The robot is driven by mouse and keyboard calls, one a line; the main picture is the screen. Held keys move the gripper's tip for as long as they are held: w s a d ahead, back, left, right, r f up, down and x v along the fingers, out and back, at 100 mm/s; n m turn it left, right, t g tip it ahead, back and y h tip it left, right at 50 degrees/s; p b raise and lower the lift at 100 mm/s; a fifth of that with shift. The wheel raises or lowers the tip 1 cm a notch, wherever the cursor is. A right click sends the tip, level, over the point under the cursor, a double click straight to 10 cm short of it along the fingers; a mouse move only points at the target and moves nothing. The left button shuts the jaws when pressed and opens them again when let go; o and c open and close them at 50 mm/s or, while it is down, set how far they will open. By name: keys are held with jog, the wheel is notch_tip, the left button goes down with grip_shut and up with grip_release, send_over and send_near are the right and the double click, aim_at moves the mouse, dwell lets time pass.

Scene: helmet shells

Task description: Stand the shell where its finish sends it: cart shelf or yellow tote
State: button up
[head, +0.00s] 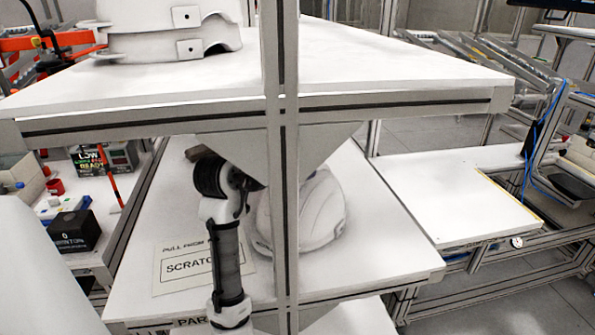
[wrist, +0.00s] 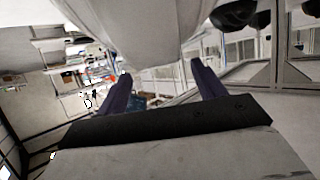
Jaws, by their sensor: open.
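A white helmet shell (head: 322,212) sits on the lower shelf (head: 395,250) in the head view, partly hidden behind the upright post. My gripper is mostly hidden under the upper shelf in the head view. In the wrist view my gripper (wrist: 160,69) is open, with its two fingers apart. A large pale rounded surface (wrist: 135,28), probably a shell, lies beyond and between the fingertips; contact cannot be told. I see no yellow tote.
More white shells (head: 175,32) are stacked on the upper shelf (head: 370,75). The post (head: 280,150) stands in front of the lower shelf. A bare white table (head: 450,200) with a yellow edge strip is at right. A bench with a black box (head: 74,230) is at left.

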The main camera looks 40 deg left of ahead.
jog(key=b+v, duration=0.2)
jog(key=v, duration=0.7)
